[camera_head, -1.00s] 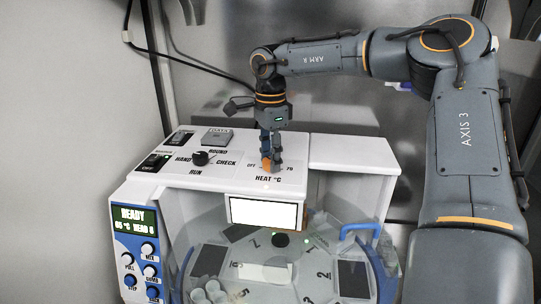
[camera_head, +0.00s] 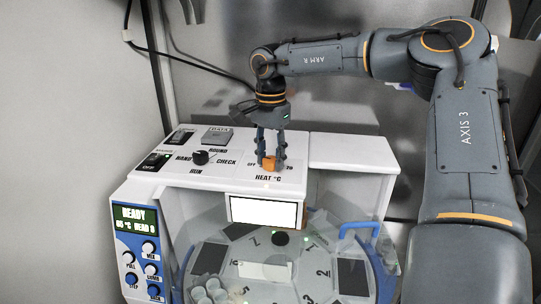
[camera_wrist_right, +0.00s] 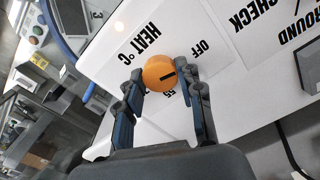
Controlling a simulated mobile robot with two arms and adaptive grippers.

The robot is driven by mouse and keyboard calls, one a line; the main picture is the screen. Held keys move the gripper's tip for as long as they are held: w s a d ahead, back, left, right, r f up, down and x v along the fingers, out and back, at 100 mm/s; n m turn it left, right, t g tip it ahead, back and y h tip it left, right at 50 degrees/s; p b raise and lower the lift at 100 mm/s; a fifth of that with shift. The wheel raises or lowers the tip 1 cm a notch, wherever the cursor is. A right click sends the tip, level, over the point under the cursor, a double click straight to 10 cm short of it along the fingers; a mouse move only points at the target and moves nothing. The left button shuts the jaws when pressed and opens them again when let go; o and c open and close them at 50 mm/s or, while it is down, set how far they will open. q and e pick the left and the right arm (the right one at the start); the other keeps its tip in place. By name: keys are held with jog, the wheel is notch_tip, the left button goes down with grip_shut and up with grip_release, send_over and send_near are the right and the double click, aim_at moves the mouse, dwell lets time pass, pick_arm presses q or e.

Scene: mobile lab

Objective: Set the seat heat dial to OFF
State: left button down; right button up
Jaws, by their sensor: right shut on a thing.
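The orange round heat dial (camera_head: 269,164) sits on the white top panel above the words "HEAT °C". In the head view OFF is printed to its left and 70 to its right. My right gripper (camera_head: 270,158) points down with its two fingers on either side of the dial, shut on it. In the right wrist view the dial (camera_wrist_right: 157,70) lies between the fingertips (camera_wrist_right: 162,76). Its black mark points right, between the OFF label and the partly hidden number below. My left gripper is not in view.
A black knob (camera_head: 201,157) with HAND, ROUND, CHECK and RUN labels is left of the dial. A black switch (camera_head: 155,161) and a display reading READY (camera_head: 133,216) are farther left. A round numbered carousel with a blue handle (camera_head: 361,228) lies in front, below.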

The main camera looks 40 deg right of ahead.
aim_at(270, 159)
dwell(0.3)
jog(key=o, duration=1.2)
notch_tip(270, 159, up, 12)
jog(key=shift+r, duration=0.1)
